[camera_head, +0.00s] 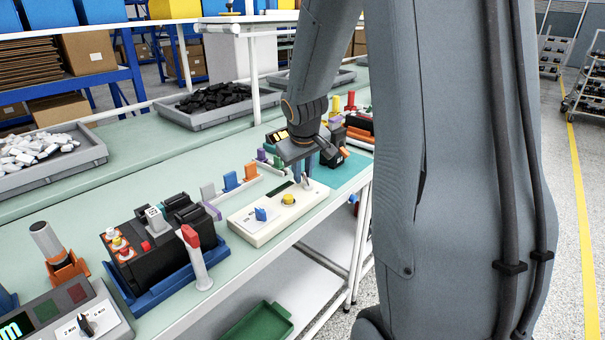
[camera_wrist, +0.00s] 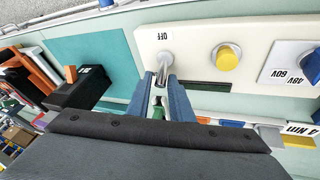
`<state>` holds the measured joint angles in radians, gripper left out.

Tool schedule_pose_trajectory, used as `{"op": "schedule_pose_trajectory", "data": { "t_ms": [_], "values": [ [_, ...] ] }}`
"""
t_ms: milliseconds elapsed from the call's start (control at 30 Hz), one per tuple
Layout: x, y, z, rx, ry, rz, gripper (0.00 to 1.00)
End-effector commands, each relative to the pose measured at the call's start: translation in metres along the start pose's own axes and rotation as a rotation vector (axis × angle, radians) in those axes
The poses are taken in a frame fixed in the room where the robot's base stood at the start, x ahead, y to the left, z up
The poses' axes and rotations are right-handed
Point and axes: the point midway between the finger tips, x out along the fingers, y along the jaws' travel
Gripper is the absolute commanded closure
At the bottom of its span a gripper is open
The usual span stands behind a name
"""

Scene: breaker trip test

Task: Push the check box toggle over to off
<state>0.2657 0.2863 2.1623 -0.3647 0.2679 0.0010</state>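The check box (camera_head: 262,228) is a cream box at the bench's front edge. It carries a yellow button (camera_head: 288,199) and a blue knob (camera_head: 260,214). Its toggle is a slim metal lever (camera_wrist: 163,62) near an OFF label (camera_wrist: 84,66) in the wrist view. My gripper (camera_wrist: 161,78) is over that end of the box, with its two blue-grey fingers on either side of the lever. A narrow gap shows between the fingers. I cannot tell whether they press on the lever. In the head view my gripper (camera_head: 304,178) partly hides the toggle.
A black unit in a blue tray (camera_head: 178,285) stands left of the box. A teal mat (camera_head: 345,175) lies to the right. Grey trays (camera_head: 90,157) stand farther back.

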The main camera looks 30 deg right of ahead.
Motion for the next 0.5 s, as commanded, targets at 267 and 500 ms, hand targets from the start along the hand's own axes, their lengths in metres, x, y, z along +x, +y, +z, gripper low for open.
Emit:
{"op": "schedule_pose_trajectory", "data": {
  "t_ms": [267,500],
  "values": [
    [0.0039,0.0001,-0.0002,0.0,0.001,0.0,0.8],
    [0.0038,-0.0001,-0.0001,0.0,0.001,0.0,1.0]
  ]
}}
